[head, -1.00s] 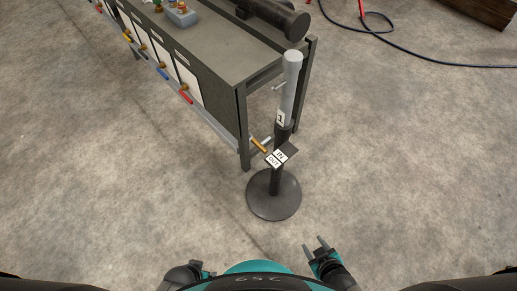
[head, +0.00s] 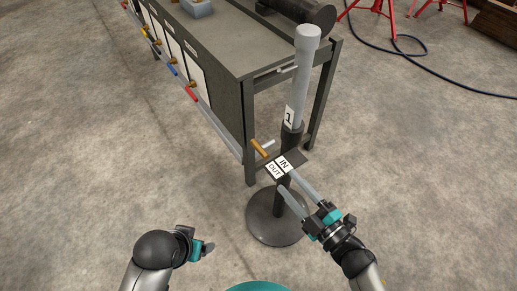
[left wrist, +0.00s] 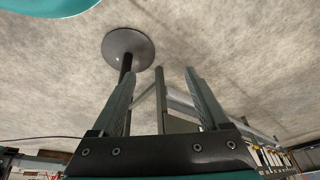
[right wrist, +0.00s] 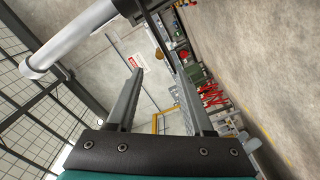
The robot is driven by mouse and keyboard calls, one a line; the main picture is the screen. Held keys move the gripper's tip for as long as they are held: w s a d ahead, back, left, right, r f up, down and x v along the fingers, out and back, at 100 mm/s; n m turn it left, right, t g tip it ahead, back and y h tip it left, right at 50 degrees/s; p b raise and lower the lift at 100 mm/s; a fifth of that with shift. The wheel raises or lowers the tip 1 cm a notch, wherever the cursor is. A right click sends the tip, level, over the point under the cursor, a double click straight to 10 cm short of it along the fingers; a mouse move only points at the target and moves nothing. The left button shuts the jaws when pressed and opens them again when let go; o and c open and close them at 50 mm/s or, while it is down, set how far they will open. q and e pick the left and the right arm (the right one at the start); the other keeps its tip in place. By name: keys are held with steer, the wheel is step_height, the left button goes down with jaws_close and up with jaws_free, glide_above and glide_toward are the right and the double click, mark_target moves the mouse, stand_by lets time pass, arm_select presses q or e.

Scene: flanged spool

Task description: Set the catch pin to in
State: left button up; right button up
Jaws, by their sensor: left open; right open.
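A stand with a grey upper tube (head: 307,70) labelled 1 rises from a round dark base (head: 262,222). The catch pin has a brass-coloured handle (head: 260,148) and a silver end, on the post's left side just above the IN/OUT plate (head: 297,160). The handle is nearer the OUT label than the IN label. My right gripper (head: 286,180) is open and empty, its fingertips close below the plate; contact is unclear. The right wrist view shows the grey tube (right wrist: 75,40) at upper left. My left gripper (left wrist: 174,72) is open and empty, low left of the base.
A grey workbench (head: 235,50) with several coloured handles along its side stands behind and left of the stand. Its near leg (head: 250,135) is close to the pin handle. A dark hose (head: 425,65) and red trestles (head: 395,15) lie farther back right. Floor at right is clear.

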mark_target(258, 146)
steer(key=b+x, duration=0.3)
steer(key=x, duration=0.9)
steer(key=shift+w+a, duration=0.1)
steer(key=shift+w, duration=0.05)
arm_select(q)
step_height(258, 146, up, 6)
steer(key=w+d+t, duration=0.1)
steer(key=t, duration=0.1)
steer(key=shift+w+d+r+h+b, duration=0.2)
steer(key=shift+w+h+b, duration=0.1)
steer(key=shift+w+b, duration=0.1)
arm_select(e)
steer(key=shift+x, duration=0.85)
steer(key=shift+f, duration=0.1)
jaws_close()
steer(key=shift+f, duration=0.2)
